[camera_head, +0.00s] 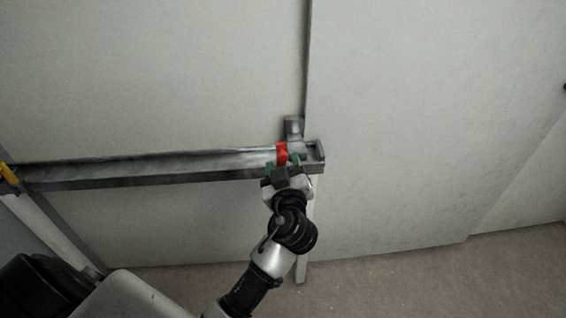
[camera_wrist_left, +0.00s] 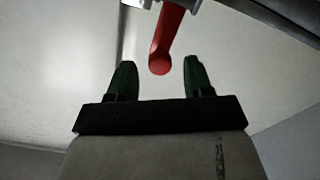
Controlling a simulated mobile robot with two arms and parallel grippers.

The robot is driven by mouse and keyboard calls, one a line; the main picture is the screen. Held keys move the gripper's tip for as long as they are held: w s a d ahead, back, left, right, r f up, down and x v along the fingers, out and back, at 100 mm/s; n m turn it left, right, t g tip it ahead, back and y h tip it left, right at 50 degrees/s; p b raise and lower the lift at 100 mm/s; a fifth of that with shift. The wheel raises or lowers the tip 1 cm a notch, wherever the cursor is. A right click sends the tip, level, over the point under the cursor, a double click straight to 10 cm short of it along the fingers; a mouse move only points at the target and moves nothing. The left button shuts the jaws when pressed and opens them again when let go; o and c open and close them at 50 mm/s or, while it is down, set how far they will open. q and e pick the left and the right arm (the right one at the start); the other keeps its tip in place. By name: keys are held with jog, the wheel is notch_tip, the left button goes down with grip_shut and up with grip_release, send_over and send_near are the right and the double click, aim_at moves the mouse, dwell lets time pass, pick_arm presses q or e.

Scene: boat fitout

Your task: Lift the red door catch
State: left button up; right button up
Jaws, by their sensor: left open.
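The red door catch (camera_head: 282,153) sits at the right end of a grey metal rail, beside the seam of the white wall panels. In the left wrist view the red catch (camera_wrist_left: 167,40) hangs down from the top, its rounded end between and a little beyond the fingertips. My left gripper (camera_head: 282,165) is open with its green fingers just below the catch. In the left wrist view the two green fingers of the gripper (camera_wrist_left: 158,72) stand apart on either side of the catch's line. My right gripper is not in view.
The grey rail (camera_head: 150,172) runs across the left half to a bracket (camera_head: 316,153). A small grey block (camera_head: 294,127) sits above it on the seam. A yellow piece (camera_head: 9,173) is at the rail's left end. Bare floor (camera_head: 400,285) lies below the right panel.

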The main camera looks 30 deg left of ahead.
pick_arm(q)
jog(key=b+v, duration=0.1)
jog(key=v, duration=0.8)
jog(key=shift+s+b, duration=0.25)
jog(key=shift+b, duration=0.05)
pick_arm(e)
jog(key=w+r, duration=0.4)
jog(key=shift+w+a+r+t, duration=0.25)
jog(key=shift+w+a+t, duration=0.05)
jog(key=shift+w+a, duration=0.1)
